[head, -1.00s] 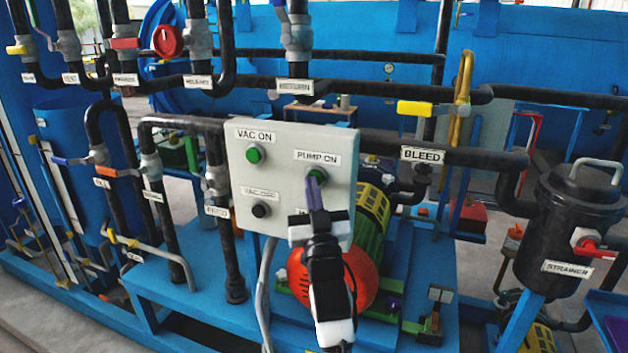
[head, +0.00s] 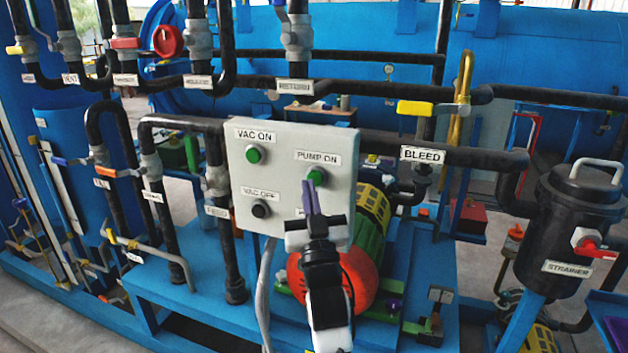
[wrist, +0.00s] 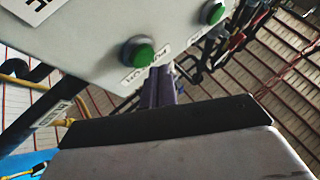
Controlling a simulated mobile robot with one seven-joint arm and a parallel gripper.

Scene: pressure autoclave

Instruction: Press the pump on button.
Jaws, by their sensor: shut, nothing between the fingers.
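The green pump on button (head: 316,175) sits below the "PUMP ON" label on the upper right of the pale control box (head: 240,180). It also shows in the wrist view (wrist: 138,52), beside its label. My gripper (head: 311,184) is shut and empty, its purple fingers side by side. In the head view the fingertips overlap the button's lower edge. In the wrist view the fingertips (wrist: 160,72) are beside the button, over the label's end, not over the button face. I cannot tell whether they touch the box. My gripper hides the box's lower right part.
A green VAC ON button (head: 254,155) and a black VAC OFF button (head: 261,210) are on the box's left half. Black pipes with valves stand to the left. The BLEED pipe (head: 470,157) runs to the right. A red-ended green motor (head: 365,275) is behind my gripper.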

